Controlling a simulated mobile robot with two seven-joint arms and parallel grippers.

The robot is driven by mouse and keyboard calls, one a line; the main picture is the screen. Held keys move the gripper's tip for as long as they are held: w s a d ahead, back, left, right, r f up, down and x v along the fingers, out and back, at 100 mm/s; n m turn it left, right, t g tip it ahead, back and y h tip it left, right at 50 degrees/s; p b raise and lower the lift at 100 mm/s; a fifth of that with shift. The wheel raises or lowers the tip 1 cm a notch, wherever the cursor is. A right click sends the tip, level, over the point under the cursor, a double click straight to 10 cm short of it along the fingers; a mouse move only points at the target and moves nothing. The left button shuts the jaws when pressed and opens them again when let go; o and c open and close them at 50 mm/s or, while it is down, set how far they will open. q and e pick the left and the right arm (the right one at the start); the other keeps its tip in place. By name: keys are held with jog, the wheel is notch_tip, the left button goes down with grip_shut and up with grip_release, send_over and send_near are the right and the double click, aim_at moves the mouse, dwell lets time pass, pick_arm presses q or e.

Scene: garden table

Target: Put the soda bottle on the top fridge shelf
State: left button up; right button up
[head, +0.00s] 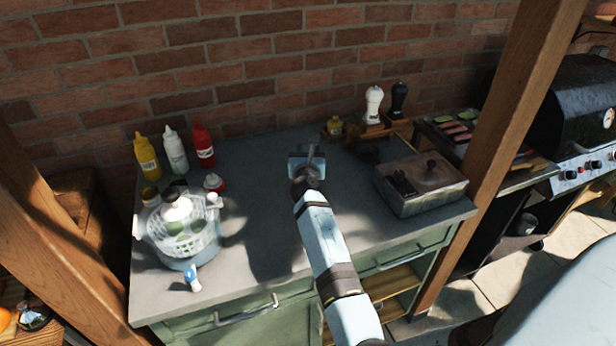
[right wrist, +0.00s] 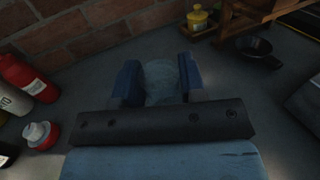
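My right gripper (head: 307,158) is over the back middle of the grey counter, its arm coming up from the bottom of the head view. In the right wrist view its two blue fingers (right wrist: 161,84) stand apart. A pale, see-through, rounded thing (right wrist: 161,82) shows in the gap between them. I cannot tell if it is the soda bottle, or whether the fingers press on it. No soda bottle can be made out clearly in the head view. The fridge and its shelves are not in view. My left gripper is not in view.
Yellow (head: 146,157), white (head: 175,151) and red (head: 203,146) sauce bottles stand at the back left, behind a clear bowl with a basket (head: 180,240). A metal box (head: 421,183) and two mills (head: 374,104) are at right. A wooden post (head: 515,110) and grill (head: 580,125) stand beyond.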

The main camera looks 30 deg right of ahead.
grip_shut()
jog(key=shift+r, duration=0.2)
